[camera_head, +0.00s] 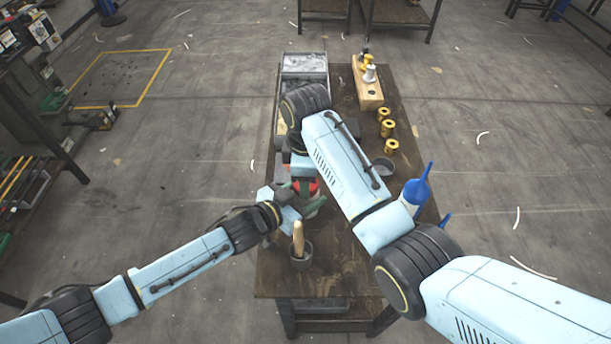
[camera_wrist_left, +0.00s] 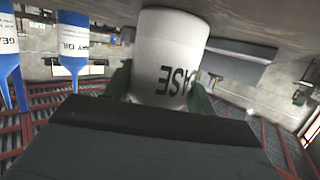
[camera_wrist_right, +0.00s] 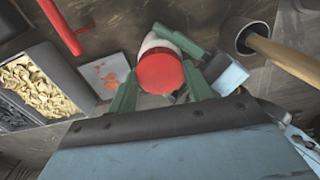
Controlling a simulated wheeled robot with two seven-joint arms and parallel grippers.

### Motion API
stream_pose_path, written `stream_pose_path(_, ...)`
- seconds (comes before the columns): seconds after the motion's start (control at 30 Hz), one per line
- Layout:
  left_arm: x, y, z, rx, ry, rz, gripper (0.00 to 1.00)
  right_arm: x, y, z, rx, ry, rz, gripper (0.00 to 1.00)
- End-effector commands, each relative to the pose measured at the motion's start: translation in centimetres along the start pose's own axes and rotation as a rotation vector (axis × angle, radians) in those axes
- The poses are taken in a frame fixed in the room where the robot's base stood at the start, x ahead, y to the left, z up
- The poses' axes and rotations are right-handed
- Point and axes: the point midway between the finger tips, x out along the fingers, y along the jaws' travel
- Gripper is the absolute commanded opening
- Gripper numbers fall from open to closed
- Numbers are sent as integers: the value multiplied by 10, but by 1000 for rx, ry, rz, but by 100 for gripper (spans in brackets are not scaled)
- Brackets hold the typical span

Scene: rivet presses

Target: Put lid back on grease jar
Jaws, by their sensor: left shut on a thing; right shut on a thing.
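The white grease jar (camera_wrist_left: 168,60) stands between the green fingers of my left gripper (camera_wrist_left: 160,88), which is shut on it. Its dark lettering appears upside down in the left wrist view. The red lid (camera_wrist_right: 160,72) sits between the fingers of my right gripper (camera_wrist_right: 160,85), which is shut on it. The lid is over the mouth end of the jar in the right wrist view. I cannot tell whether it is seated or just above. In the head view the red lid (camera_head: 309,185) is partly hidden by both grippers and my right arm.
A dark cup (camera_head: 300,262) with a wooden-handled tool stands near the table's front edge. Blue-tipped bottles (camera_head: 414,190) stand at the right. Brass cylinders (camera_head: 387,128) and a wooden block (camera_head: 369,92) are farther back. A tray of small brass pieces (camera_wrist_right: 40,85) lies beside a stained sheet (camera_wrist_right: 110,76).

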Motion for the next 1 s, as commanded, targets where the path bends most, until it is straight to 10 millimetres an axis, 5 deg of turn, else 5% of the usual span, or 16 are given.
stream_pose_path(0.2, 0, 0, 0, 0, -1, -1, 0, 0, 0, 0, -1, 0, 0, 22)
stream_pose_path(0.23, 0, 0, 0, 0, -1, -1, 0, 0, 0, 0, -1, 0, 0, 52)
stream_pose_path(0.4, 0, 0, 0, 0, -1, -1, 0, 0, 0, 0, -2, 0, 0, 72)
stream_pose_path(0.67, 0, 0, 0, 0, -1, -1, 0, -2, 0, 0, -3, 0, 1, 72)
stream_pose_path(1.0, 0, 0, 0, 0, -1, -1, 0, -41, 0, 0, -3, 0, 2, 72)
